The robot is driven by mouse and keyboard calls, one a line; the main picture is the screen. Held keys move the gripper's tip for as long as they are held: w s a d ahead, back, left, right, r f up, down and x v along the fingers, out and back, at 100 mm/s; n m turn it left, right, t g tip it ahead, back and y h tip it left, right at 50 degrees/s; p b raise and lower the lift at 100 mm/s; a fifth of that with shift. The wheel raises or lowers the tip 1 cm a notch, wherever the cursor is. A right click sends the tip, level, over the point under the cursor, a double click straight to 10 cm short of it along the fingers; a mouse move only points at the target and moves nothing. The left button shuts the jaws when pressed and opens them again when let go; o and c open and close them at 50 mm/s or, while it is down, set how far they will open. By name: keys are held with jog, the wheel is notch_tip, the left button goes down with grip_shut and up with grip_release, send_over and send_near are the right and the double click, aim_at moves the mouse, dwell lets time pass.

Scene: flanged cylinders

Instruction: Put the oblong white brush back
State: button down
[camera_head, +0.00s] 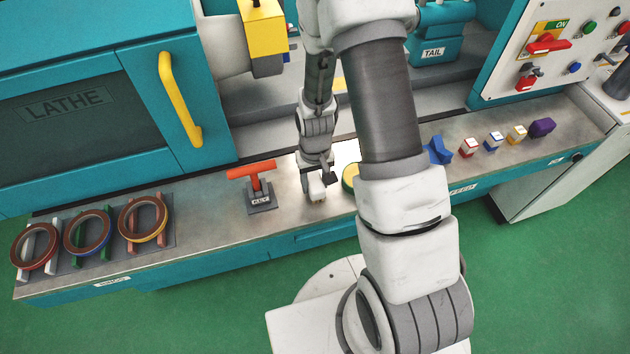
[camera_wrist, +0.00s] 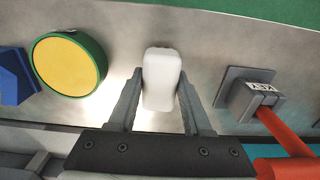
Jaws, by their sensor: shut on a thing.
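The oblong white brush (camera_wrist: 162,80) is a plain rounded white block, upright in the middle of the wrist view. My gripper (camera_wrist: 160,92) is shut on it, with one grey finger along each side. In the head view my gripper (camera_head: 318,178) points down at the metal ledge, and the brush (camera_head: 316,190) shows as a small pale block at its tips. I cannot tell whether the brush touches the ledge or hangs just above it. A bright white patch (camera_head: 345,152) lies behind and right of the gripper.
A red T-handle (camera_head: 251,170) on a grey base marked KEY stands left of my gripper. A yellow disc with a green rim (camera_wrist: 67,66) is close on the other side. Several ringed stands fill the ledge's left end. A blue piece (camera_head: 437,150) and small blocks are right.

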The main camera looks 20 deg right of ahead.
jog(key=shift+f, duration=0.15)
jog(key=shift+c, duration=1.6)
grip_release()
notch_tip(320, 180, up, 12)
notch_tip(320, 180, up, 14)
jog(key=t, duration=0.2)
send_over(315, 181)
jog(key=s, duration=0.3)
jog(key=s+r+t, duration=0.3)
jog(key=s+r, duration=0.8)
jog(key=shift+t, duration=0.3)
